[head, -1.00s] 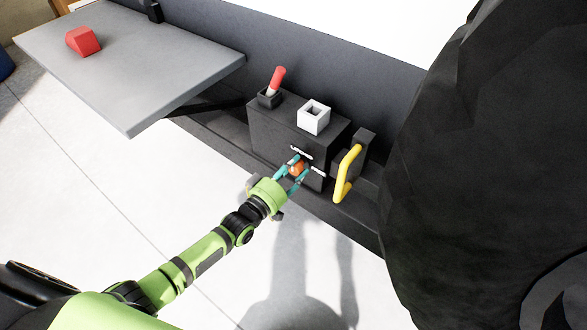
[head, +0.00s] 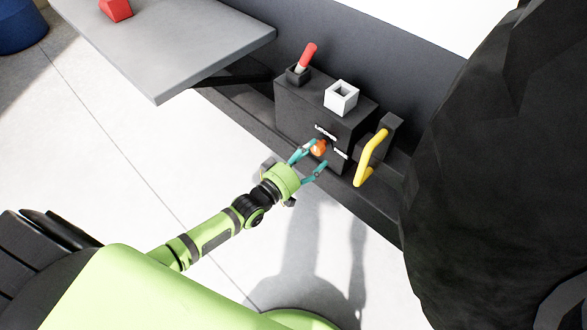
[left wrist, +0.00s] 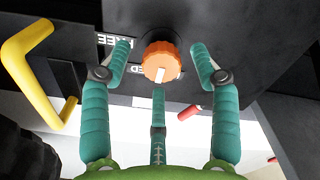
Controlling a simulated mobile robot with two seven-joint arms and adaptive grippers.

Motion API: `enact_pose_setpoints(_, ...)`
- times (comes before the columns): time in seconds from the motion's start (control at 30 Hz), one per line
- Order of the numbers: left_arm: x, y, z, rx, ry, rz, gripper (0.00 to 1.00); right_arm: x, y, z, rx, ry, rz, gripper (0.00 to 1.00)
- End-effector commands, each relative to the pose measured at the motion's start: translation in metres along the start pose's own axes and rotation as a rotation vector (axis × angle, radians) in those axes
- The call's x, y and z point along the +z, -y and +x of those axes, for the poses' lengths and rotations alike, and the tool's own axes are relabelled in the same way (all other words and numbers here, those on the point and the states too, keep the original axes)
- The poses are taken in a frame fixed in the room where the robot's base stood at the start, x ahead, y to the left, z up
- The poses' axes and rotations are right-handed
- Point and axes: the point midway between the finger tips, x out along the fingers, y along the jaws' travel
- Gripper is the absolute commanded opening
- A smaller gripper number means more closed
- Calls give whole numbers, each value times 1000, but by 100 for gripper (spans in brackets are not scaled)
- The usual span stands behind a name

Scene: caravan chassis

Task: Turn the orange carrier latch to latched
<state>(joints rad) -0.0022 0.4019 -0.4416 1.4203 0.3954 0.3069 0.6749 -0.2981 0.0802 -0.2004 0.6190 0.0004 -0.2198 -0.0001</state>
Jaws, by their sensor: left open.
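The orange carrier latch (head: 319,148) is a round ribbed knob on the front of a dark box (head: 300,108). In the left wrist view the knob (left wrist: 161,60) shows a white mark that runs toward the picture's bottom edge. White label plates sit beside it; one reads FREE (left wrist: 118,41), the other is partly hidden and ends in ED. My left gripper (head: 317,155) is open in front of the knob. Its teal fingers stand apart on either side of the knob, with visible gaps in the left wrist view. My right gripper is not in view.
A yellow handle (head: 371,158) stands just right of the box. A grey table (head: 170,40) with a red block (head: 116,9) is at upper left. A large black mass (head: 480,160) fills the right.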

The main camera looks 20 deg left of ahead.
Motion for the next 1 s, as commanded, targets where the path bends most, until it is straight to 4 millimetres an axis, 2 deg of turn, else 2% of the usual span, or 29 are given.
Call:
enact_pose_setpoints(0.03,1,1,-13,-3,4,0,62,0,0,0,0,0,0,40)
enact_pose_setpoints(0.2,2,0,-50,-2,5,0,62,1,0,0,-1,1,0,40)
enact_pose_setpoints(0.4,2,1,-82,-3,5,0,62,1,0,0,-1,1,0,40)
enact_pose_setpoints(0.6,1,1,-94,-3,4,0,62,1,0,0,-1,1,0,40)
enact_pose_setpoints(1.0,1,0,-94,-2,3,0,62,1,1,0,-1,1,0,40)
